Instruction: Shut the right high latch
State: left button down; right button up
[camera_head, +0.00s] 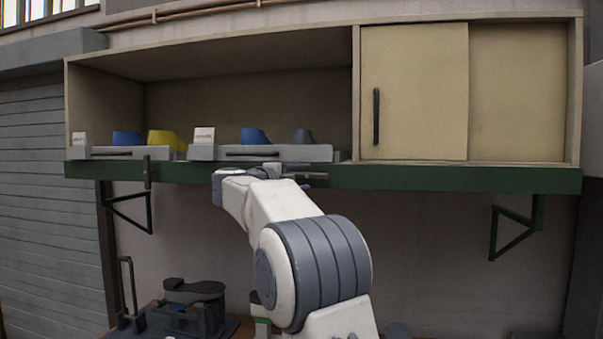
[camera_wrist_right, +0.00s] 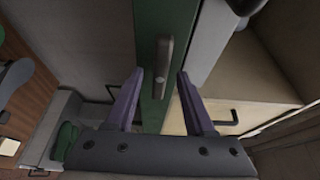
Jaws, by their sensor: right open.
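The right high latch (camera_wrist_right: 164,66) is a dark lever on the green beam (camera_wrist_right: 184,30), lying roughly along the beam in the right wrist view. My right gripper (camera_wrist_right: 158,78) is open, with one purple-grey finger on each side of the latch in that view. I cannot tell whether either finger touches it. In the head view my right gripper (camera_head: 290,174) is up at the green beam (camera_head: 430,179), below the right tray (camera_head: 205,152), and largely hides the latch there. My left gripper is not in view.
Another latch (camera_head: 147,172) stands upright on the beam, before the left tray (camera_head: 95,153). A sliding door (camera_head: 415,90) with a black handle closes the cabinet's right part. Brackets hang under the beam. A bench with a dark fixture (camera_head: 190,315) is below.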

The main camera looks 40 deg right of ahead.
jog(key=shift+d, duration=0.1)
grip_shut()
jog(key=shift+f, duration=0.1)
jog(key=n, duration=0.1)
jog(key=n+h+b, duration=0.1)
jog(key=n, duration=0.1)
jog(key=n+t, duration=0.1)
jog(key=shift+f+n, duration=0.25)
jog(key=shift+n, duration=0.15)
jog(key=n+t+b, duration=0.1)
jog(key=n, duration=0.1)
jog(key=n+t+h+b, duration=0.1)
jog(key=n, duration=0.2)
jog(key=shift+s+d+f, duration=0.1)
jog(key=shift+d+f, duration=0.05)
jog(key=shift+f, duration=0.05)
jog(key=n+t, duration=0.1)
jog(key=n, duration=0.2)
jog(key=n+t+b, duration=0.1)
jog(key=n+t, duration=0.1)
jog(key=n, duration=0.1)
jog(key=shift+s+d+f, duration=0.1)
jog(key=shift+s, duration=0.05)
jog(key=n+t+y, duration=0.1)
jog(key=n, duration=0.2)
jog(key=n+t+y+b, duration=0.1)
jog(key=n, duration=0.2)
jog(key=shift+d+t, duration=0.1)
jog(key=shift+t, duration=0.3)
jog(key=shift+n, duration=0.5)
